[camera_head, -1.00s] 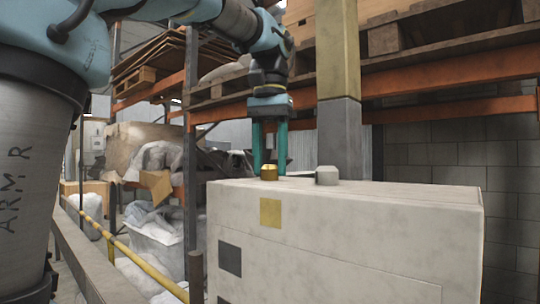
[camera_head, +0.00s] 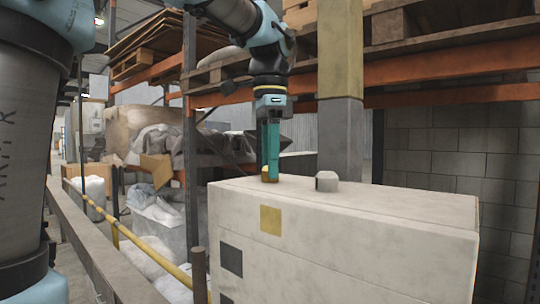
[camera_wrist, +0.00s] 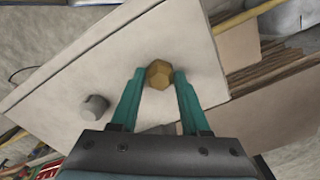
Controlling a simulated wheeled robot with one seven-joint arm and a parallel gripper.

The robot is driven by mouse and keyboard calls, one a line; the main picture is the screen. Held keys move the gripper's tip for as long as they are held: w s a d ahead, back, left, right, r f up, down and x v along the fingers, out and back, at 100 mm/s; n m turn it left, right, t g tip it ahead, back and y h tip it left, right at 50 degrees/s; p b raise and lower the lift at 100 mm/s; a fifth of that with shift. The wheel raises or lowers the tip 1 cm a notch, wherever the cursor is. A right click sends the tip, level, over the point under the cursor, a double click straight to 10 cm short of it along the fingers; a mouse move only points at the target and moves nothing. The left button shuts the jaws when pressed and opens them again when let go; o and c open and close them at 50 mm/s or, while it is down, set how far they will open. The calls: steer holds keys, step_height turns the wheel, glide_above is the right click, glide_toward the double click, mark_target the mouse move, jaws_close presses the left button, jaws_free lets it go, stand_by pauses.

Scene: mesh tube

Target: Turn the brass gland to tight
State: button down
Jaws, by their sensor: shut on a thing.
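The brass gland (camera_head: 265,174) stands on top of the pale box (camera_head: 390,210), near its far left corner. In the wrist view the brass gland (camera_wrist: 159,74) shows a faceted, nut-like top between my two teal fingertips. My gripper (camera_head: 268,177) points straight down and is shut on the gland. In the head view one finger largely hides the other and part of the gland. No tightness mark on the gland is readable.
A grey gland (camera_head: 327,181) stands on the box just right of the brass one and also shows in the wrist view (camera_wrist: 96,106). A post (camera_head: 340,140) rises behind it. Orange racking (camera_head: 450,92) spans the back. The box's right top is clear.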

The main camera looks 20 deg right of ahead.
steer(key=m+p, duration=0.1)
steer(key=m, duration=0.3)
steer(key=shift+r+m, duration=0.15)
steer(key=shift+m, duration=0.15)
steer(key=m+p, duration=0.2)
steer(key=m, duration=0.3)
steer(key=m+p, duration=0.1)
steer(key=m, duration=0.4)
steer(key=shift+m, duration=0.4)
steer(key=m+p, duration=0.1)
steer(key=m, duration=0.3)
steer(key=shift+m, duration=0.3)
steer(key=shift+c, duration=1.9)
jaws_free()
step_height(320, 180, up, 11)
steer(key=b, duration=0.1)
steer(key=shift+f, duration=0.2)
